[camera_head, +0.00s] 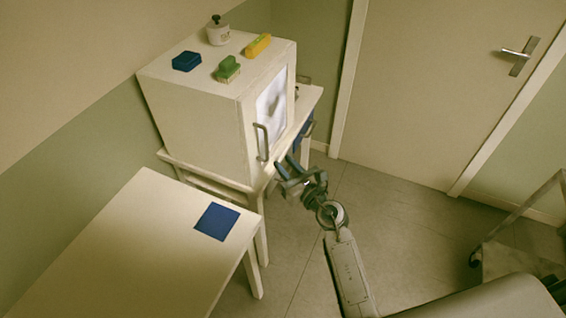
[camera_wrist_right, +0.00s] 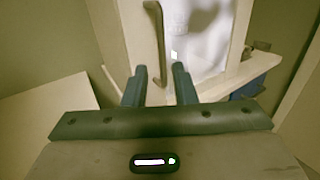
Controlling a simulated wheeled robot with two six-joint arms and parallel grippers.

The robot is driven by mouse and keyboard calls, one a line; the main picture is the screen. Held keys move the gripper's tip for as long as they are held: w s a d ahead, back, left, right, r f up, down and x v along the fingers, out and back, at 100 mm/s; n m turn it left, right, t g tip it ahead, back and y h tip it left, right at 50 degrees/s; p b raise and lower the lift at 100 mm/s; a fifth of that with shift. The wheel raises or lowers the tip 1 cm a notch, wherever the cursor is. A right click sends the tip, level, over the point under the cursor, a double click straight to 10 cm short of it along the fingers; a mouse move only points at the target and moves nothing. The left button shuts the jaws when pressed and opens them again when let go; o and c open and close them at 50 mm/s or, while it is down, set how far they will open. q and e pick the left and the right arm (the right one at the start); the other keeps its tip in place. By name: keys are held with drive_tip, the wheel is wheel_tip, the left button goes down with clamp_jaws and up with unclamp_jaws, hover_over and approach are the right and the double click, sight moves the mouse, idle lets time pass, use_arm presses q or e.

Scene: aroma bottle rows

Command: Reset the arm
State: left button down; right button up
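My right gripper (camera_head: 290,165) is in front of the white cabinet (camera_head: 195,110), low by its door. In the right wrist view its two blue fingers (camera_wrist_right: 160,88) are apart with nothing between them. The cabinet's door handle (camera_head: 262,142) is just beyond the fingers; it also shows in the right wrist view (camera_wrist_right: 156,42). The door with its pale window (camera_head: 271,103) appears closed. My left gripper is not in view.
On the cabinet top are a white jar (camera_head: 218,35), a blue block (camera_head: 187,61), a green brush (camera_head: 228,69) and a yellow item (camera_head: 257,45). A table (camera_head: 120,250) with a blue square (camera_head: 216,221) stands at left. Floor at right is clear up to a cart (camera_head: 505,262).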

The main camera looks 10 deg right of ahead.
drive_tip(key=shift+d, duration=0.1)
drive_tip(key=s+d+f+m+g+h+b, duration=0.1)
drive_tip(key=s+d+f+m+g+h, duration=0.15)
drive_tip(key=s+f+m, duration=0.8)
drive_tip(key=d+f+m+g+h+b, duration=0.1)
drive_tip(key=d+f+m, duration=0.35)
drive_tip(key=f, duration=1.25)
drive_tip(key=s+d+f+m+g+h+b, duration=0.2)
drive_tip(key=s+f+m, duration=0.45)
drive_tip(key=f, duration=0.75)
drive_tip(key=s+d+f+m+g, duration=0.2)
drive_tip(key=s+f+m, duration=0.4)
drive_tip(key=s, duration=0.5)
drive_tip(key=s+d+f+m+g+h+b, duration=0.1)
drive_tip(key=s+d+f+m+g, duration=0.2)
drive_tip(key=s, duration=0.9)
drive_tip(key=s+d+f+m+g+b, duration=0.1)
drive_tip(key=s+d+f+m+g, duration=0.2)
drive_tip(key=s+f+m, duration=0.6)
wheel_tip(320, 180, down, 3)
drive_tip(key=s+g, duration=0.2)
drive_tip(key=shift+s+h, duration=0.35)
